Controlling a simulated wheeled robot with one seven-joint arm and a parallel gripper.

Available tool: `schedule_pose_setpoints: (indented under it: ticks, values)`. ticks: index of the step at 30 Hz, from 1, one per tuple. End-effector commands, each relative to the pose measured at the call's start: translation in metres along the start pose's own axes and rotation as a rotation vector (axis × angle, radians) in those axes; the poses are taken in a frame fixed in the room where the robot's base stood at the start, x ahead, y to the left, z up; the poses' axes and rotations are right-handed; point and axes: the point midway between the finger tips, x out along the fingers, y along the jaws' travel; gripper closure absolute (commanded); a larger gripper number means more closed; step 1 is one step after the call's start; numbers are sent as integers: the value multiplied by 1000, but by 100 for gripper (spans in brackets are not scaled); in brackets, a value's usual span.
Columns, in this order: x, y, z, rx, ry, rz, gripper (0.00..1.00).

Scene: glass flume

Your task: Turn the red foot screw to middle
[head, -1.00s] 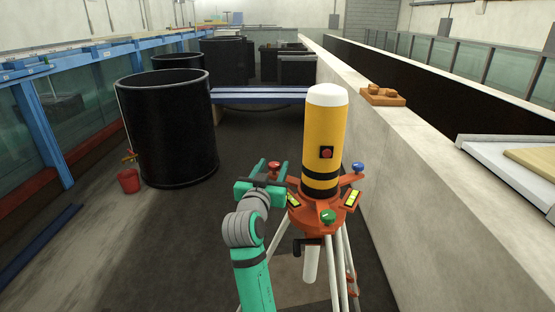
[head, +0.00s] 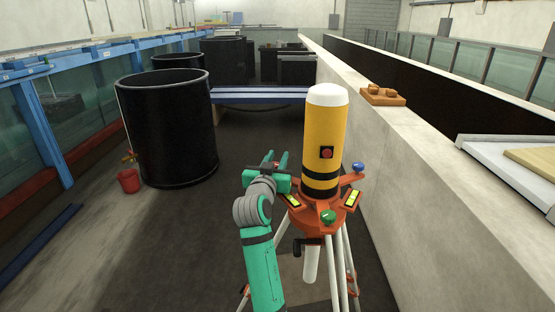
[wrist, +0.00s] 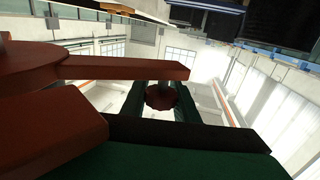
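The yellow cylinder instrument (head: 325,135) stands upright on an orange-red base (head: 318,215) on a tripod. The blue foot screw (head: 358,168) is at right, the green one (head: 328,217) at front.
Two level vials (head: 351,200) sit on the base. The white tripod legs (head: 343,265) spread below. A concrete wall (head: 400,180) runs close on the right.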

Motion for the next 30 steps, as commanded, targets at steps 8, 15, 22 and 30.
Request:
schedule_pose_setpoints:
  ticks: [8,15,22,30]
  values:
    - [-1,1,1,0,-3,6,95]
    - [-1,1,1,1,-4,30,95]
    - [-1,4,2,1,-4,131,95]
    - [-2,13,1,-1,-4,356,95]
